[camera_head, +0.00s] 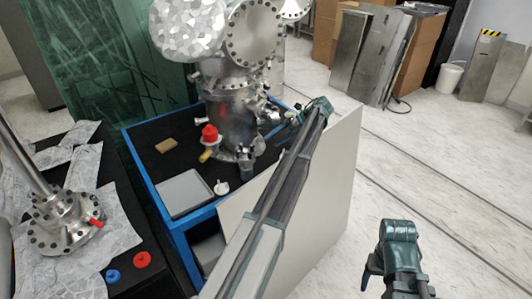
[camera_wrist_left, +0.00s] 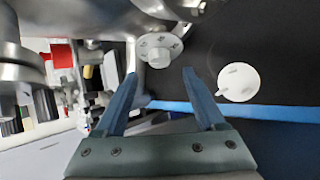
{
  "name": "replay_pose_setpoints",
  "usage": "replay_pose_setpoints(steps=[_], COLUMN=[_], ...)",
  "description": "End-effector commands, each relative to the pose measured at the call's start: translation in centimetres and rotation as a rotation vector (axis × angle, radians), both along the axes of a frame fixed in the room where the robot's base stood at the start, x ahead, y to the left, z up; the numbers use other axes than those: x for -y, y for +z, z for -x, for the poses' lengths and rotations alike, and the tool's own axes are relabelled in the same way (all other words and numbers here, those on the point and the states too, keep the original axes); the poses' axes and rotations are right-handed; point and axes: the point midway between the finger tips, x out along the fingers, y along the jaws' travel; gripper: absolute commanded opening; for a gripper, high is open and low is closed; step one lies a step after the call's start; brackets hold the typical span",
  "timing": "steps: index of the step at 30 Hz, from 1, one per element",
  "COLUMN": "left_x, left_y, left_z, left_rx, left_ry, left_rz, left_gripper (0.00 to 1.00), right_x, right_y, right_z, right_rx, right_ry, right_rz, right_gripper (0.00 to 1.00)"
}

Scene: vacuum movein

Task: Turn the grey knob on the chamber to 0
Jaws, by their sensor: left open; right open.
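The steel chamber (camera_head: 232,120) stands upright on the black top of a blue-edged cart. A small round grey piece with dark marks, which looks like the grey knob (camera_wrist_left: 158,48), shows in the left wrist view just beyond and between my fingertips. Its reading cannot be made out. My left gripper (camera_head: 277,128) is beside the chamber's lower right side; its blue fingers (camera_wrist_left: 160,74) are open with nothing between them, apart from the round piece. My right gripper (camera_head: 398,272) is open and empty over the floor at the lower right.
The blue-edged cart (camera_head: 179,231) carries a grey flat box (camera_head: 184,193), a red-capped part (camera_head: 209,134) and a small white disc (camera_head: 221,187), also in the left wrist view (camera_wrist_left: 238,82). A foil-covered bench (camera_head: 85,185) stands left.

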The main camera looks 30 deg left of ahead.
Motion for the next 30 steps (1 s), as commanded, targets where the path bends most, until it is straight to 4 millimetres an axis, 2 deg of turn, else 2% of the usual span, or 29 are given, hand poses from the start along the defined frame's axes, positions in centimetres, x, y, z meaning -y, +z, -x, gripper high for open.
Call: replay_pose_setpoints(steps=[1, 7, 12, 22, 23, 30], left_x=[-0.7, -2.5, -3.2, -3.3, -3.3, -3.3], left_y=[-1.2, -2.7, -3.2, -3.2, -3.2, -3.2], left_z=[0.5, 1.5, 1.9, 1.9, 1.9, 1.9], left_rx=[0.001, 0.001, 0.001, 0.0, 0.0, 0.0], left_ry=[0.002, 0.001, 0.001, -0.001, -0.001, -0.001], left_rz=[0.0, 0.0, 0.0, -0.001, -0.001, -0.001], left_gripper=[0.72, 0.72, 0.72, 0.72, 0.68, 0.25], right_x=[0.0, 0.0, 0.0, 0.0, 0.0, 0.0], right_y=[-1.2, -2.7, -3.2, -3.2, -3.2, -3.2], right_z=[0.0, 0.0, 0.0, 0.0, 0.0, 0.0], right_rx=[0.0, 0.0, 0.0, 0.0, 0.0, 0.0], right_ry=[0.0, 0.0, 0.001, 0.001, 0.001, 0.001], right_rz=[0.0, 0.0, 0.0, 0.0, 0.0, 0.0], right_gripper=[0.72, 0.72, 0.72, 0.72, 0.72, 0.72])
